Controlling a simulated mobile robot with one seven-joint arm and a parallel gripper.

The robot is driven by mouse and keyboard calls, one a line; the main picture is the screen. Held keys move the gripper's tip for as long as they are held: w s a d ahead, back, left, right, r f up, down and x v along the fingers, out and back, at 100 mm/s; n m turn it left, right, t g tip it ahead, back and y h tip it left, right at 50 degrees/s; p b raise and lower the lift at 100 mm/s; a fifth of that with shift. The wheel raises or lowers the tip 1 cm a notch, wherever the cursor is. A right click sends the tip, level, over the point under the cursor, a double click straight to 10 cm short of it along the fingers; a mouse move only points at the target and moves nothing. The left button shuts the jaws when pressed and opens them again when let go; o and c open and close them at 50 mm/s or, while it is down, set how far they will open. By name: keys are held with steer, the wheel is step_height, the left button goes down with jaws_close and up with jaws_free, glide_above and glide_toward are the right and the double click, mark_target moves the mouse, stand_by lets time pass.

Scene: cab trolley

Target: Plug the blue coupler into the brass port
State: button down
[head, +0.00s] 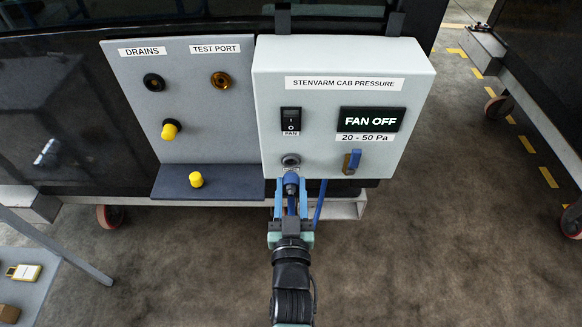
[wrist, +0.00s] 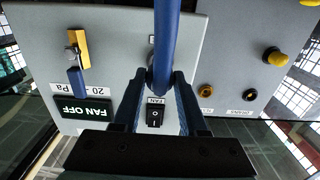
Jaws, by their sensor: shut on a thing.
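My gripper (head: 291,186) is shut on the blue coupler (head: 291,178), just below the grey port (head: 290,160) on the cab pressure box. I cannot tell whether the coupler touches that port. In the wrist view the blue coupler and hose (wrist: 167,45) run up between the fingers of my gripper (wrist: 158,78). The brass port (head: 220,80), labelled TEST PORT, is empty on the grey panel, up and left of my gripper. It also shows in the wrist view (wrist: 207,91), right of the fingers.
A dark drain port (head: 153,82) sits left of the brass port. One yellow cap (head: 170,129) is on the panel, another (head: 196,180) on the dark shelf (head: 225,184). The box (head: 270,120) carries a fan switch (head: 291,119), a FAN OFF display (head: 371,119) and a blue-handled brass valve (head: 352,161).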

steer(key=shift+s+p, duration=0.4)
steer(key=shift+s, duration=0.9)
